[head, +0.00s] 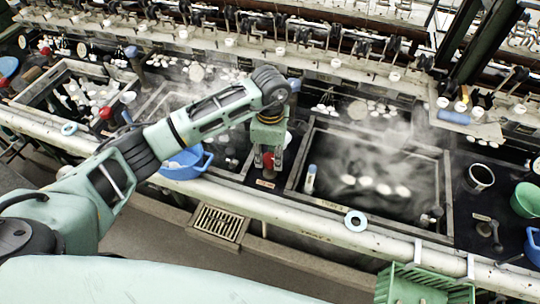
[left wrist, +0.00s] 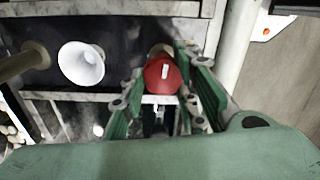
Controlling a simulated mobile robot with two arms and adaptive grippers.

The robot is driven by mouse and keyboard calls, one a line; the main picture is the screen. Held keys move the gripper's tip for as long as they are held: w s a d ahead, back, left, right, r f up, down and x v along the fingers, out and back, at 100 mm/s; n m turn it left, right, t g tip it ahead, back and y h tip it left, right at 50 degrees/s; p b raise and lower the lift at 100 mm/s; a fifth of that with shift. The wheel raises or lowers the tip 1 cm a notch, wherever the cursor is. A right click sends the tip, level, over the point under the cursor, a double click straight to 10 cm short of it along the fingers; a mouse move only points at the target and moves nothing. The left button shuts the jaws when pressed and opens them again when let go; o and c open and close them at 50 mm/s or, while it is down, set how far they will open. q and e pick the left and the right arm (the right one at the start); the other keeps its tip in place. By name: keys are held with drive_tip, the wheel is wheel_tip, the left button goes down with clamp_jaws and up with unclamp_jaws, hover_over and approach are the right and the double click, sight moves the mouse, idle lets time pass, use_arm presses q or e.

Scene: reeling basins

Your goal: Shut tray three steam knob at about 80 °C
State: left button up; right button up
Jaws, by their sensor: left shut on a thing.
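A red steam knob (head: 268,160) stands on the dark strip between two basins, with a small label below it. My left gripper (head: 268,150) points down over it and is shut on it. In the left wrist view the red knob (left wrist: 162,72), with a white mark on top, sits between the green fingers. To its right in the head view is a steaming basin (head: 300,147) with several white cocoons in dark water. A white and blue upright stick (head: 310,178), perhaps a thermometer, stands at its left side; no reading is legible. My right gripper is not in view.
A blue basin (head: 180,172) stands left of the knob. A white funnel-shaped piece (left wrist: 82,64) shows in the left wrist view. A metal cup (head: 479,178) and green bowl (head: 525,199) stand at right. A pale rail (head: 300,220) runs along the front; a green crate (head: 415,288) is below.

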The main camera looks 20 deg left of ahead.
sight(272, 156)
use_arm(q)
drive_tip(key=m+b, duration=0.2)
drive_tip(key=b, duration=0.1)
drive_tip(key=m+b, duration=0.2)
drive_tip(key=b, duration=0.1)
drive_tip(key=m+b, duration=0.2)
drive_tip(key=shift+w+d+f+b, duration=0.1)
drive_tip(key=shift+w+b, duration=0.15)
drive_tip(key=shift+b, duration=0.15)
drive_tip(key=shift+m+b, duration=0.8)
drive_tip(key=shift+b, duration=0.15)
drive_tip(key=shift+r+m+b, duration=0.3)
drive_tip(key=shift+d, duration=0.1)
drive_tip(key=o, duration=1)
drive_tip(key=shift+c, duration=0.2)
drive_tip(key=shift+o, duration=0.3)
drive_tip(key=shift+d+f, duration=0.1)
wheel_tip(272, 156, up, 12)
